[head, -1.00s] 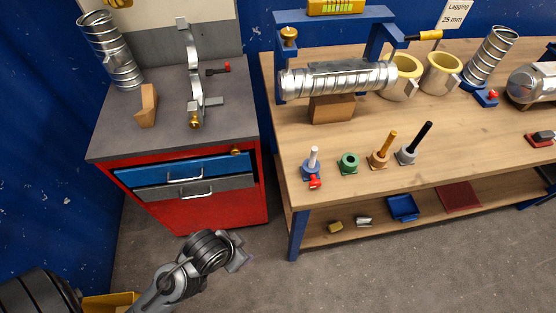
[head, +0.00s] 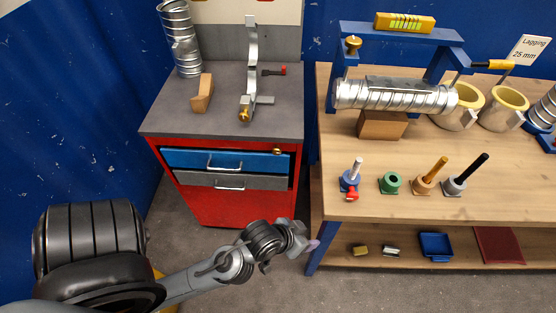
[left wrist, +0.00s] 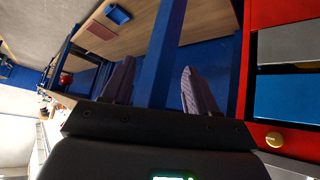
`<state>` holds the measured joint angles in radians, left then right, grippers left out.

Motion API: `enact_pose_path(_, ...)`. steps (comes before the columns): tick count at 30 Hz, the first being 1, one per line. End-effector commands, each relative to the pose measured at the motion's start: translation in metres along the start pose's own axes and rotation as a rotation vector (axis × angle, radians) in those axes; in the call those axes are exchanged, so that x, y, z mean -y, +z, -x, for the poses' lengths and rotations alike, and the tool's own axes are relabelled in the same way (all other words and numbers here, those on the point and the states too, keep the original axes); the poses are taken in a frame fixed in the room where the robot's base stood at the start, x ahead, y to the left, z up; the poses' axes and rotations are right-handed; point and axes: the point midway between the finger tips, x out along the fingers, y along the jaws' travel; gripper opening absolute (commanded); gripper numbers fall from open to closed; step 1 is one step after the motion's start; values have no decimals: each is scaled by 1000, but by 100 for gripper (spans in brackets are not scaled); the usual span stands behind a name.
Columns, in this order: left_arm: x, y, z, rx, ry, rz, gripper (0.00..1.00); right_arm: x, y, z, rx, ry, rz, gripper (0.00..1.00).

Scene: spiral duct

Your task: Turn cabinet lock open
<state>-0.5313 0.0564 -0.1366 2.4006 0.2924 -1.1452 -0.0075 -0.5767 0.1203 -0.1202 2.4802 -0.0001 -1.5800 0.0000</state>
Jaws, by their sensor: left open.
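The red cabinet (head: 235,208) stands at left centre in the head view, with a blue drawer (head: 222,160) above a grey drawer (head: 230,180). Its small brass lock (head: 278,151) sits at the upper right of the front; it also shows in the left wrist view (left wrist: 274,139) at the lower right. My left gripper (head: 311,245) is in front of the cabinet's lower right side, below the lock and apart from it. In the left wrist view its two fingers (left wrist: 155,85) are spread with nothing between them. My right gripper is out of view.
The wooden workbench (head: 400,208) with its blue leg (head: 318,248) stands just right of the cabinet, close to my left gripper. A metal duct (head: 395,95) lies on the bench. A bracket (head: 251,70) and a wood block (head: 202,93) stand on the cabinet top.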

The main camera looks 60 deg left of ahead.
Motion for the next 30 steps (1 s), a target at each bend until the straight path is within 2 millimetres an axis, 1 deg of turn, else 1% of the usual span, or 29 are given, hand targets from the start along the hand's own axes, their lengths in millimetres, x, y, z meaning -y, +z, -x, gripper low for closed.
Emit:
enact_pose_path(1, 4, -6, -9, -54, -14, 43, 58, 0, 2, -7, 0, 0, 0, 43)
enact_pose_path(5, 26, -29, -22, -229, -82, 173, 58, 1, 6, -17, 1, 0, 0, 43)
enact_pose_path(8, 52, -45, -28, -393, -173, 282, 58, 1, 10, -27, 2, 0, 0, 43)
enact_pose_path(9, 64, -49, -28, -458, -218, 324, 58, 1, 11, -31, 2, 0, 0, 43)
enact_pose_path(11, 82, -54, -26, -553, -290, 377, 58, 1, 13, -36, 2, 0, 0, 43)
enact_pose_path(12, 94, -55, -23, -612, -342, 409, 58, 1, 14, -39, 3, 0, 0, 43)
enact_pose_path(15, 120, -54, -12, -746, -475, 470, 58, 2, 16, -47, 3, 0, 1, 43)
enact_pose_path(18, 139, -49, 1, -847, -592, 502, 58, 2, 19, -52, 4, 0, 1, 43)
enact_pose_path(21, 150, -44, 12, -912, -678, 517, 58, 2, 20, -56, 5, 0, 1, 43)
enact_pose_path(24, 157, -41, 19, -949, -730, 522, 58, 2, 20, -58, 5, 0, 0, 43)
enact_pose_path(27, 162, -42, 20, -966, -752, 521, 58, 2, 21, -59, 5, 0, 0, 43)
enact_pose_path(30, 170, -47, 17, -970, -756, 521, 58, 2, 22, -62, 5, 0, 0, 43)
